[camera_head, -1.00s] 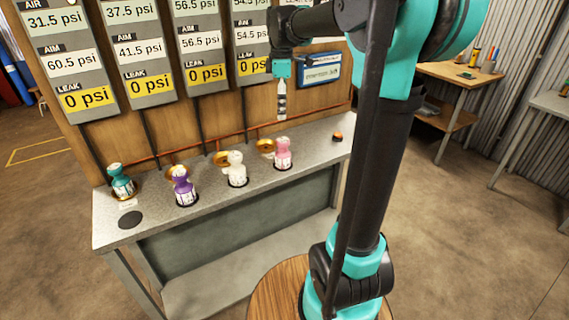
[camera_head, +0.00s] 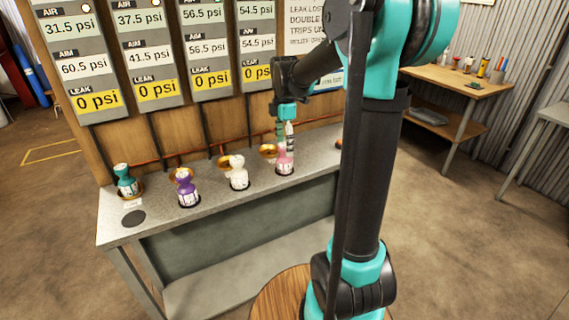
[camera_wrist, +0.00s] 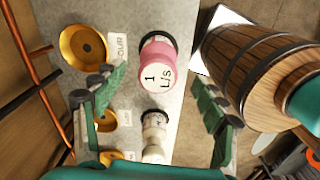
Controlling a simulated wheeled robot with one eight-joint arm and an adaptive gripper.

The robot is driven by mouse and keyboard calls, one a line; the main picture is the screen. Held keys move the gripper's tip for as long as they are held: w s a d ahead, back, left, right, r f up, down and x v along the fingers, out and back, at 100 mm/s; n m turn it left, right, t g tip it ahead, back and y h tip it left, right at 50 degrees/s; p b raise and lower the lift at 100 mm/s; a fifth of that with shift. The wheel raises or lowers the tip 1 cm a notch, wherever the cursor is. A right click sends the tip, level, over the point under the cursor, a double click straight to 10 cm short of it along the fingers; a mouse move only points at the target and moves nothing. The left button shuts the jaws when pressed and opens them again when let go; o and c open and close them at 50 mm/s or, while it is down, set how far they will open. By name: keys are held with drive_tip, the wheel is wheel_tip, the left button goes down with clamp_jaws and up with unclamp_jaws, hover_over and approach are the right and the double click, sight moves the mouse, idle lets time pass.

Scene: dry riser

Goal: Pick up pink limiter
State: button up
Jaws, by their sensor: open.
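The pink limiter (camera_head: 285,161) stands on the grey bench at the right end of the row of limiters. In the wrist view the pink limiter (camera_wrist: 157,72) shows its round top marked "1 L/s". My gripper (camera_head: 285,138) is directly above it, pointing down, and partly covers its top. In the wrist view my gripper (camera_wrist: 162,98) is open, with one green finger to each side of the pink limiter and nothing between them held. I cannot tell whether the fingertips are level with its top.
A white limiter (camera_head: 238,174), a purple limiter (camera_head: 187,188) and a teal limiter (camera_head: 125,181) stand further left on the bench (camera_head: 215,205). Brass cups (camera_wrist: 84,47) sit behind the row. The gauge panel wall (camera_head: 225,110) rises close behind.

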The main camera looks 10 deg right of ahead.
sight(284, 157)
drive_tip(key=shift+w+f, duration=0.15)
drive_tip(key=shift+f, duration=2.9)
drive_tip(key=c, duration=1.5)
drive_tip(key=shift+c, duration=0.2)
